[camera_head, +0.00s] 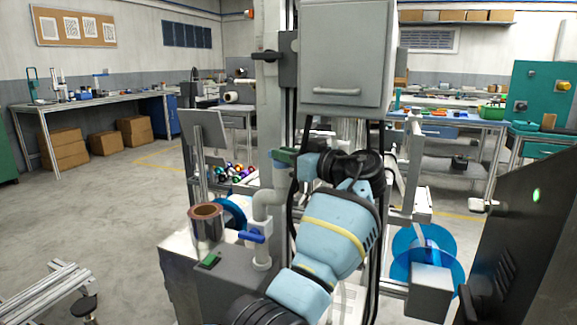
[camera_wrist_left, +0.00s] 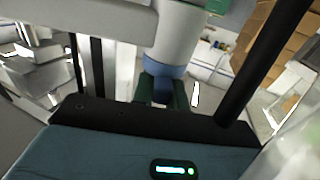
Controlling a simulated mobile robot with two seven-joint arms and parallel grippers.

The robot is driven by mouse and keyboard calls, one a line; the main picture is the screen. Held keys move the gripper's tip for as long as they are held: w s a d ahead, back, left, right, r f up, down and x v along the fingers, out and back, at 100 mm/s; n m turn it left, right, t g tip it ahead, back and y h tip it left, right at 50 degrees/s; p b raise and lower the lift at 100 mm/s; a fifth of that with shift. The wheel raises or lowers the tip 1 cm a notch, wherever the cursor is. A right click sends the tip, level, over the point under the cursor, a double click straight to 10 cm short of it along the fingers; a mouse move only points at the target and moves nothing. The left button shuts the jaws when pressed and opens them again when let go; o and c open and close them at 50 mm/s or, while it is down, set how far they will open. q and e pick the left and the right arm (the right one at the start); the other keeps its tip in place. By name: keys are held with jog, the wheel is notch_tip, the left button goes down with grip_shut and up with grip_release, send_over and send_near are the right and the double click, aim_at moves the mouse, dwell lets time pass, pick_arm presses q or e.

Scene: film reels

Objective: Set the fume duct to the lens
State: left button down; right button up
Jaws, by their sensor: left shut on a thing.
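My left gripper (camera_head: 286,157) reaches in front of a tall grey column, its green fingers pointing left. In the left wrist view the fingers (camera_wrist_left: 162,94) are shut on a dark blue grip below a blue band on a pale grey pipe (camera_wrist_left: 180,38), which looks like the fume duct. In the head view a pale bent pipe (camera_head: 268,208) with a blue handle (camera_head: 252,236) hangs beside the column; I cannot tell how it joins the held part. A silver cylinder with a coppery rim (camera_head: 205,225) stands at its left, possibly the lens. My right gripper is not in view.
A grey lamp-house-like box (camera_head: 345,55) is above my arm. A blue reel (camera_head: 425,250) is at lower right, and a dark panel (camera_head: 530,245) stands in front at right. A tilted grey plate (camera_head: 203,130) is left of the column. The floor at left is largely clear.

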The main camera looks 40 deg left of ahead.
pick_arm(q)
jog(key=shift+n+g, duration=0.3)
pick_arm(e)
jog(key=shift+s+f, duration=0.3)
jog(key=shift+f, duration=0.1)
pick_arm(q)
jog(key=shift+b, duration=0.3)
jog(key=c, duration=1.4)
grip_release()
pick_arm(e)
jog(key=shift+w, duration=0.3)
pick_arm(q)
jog(key=d, duration=0.7)
jog(key=shift+d, duration=0.4)
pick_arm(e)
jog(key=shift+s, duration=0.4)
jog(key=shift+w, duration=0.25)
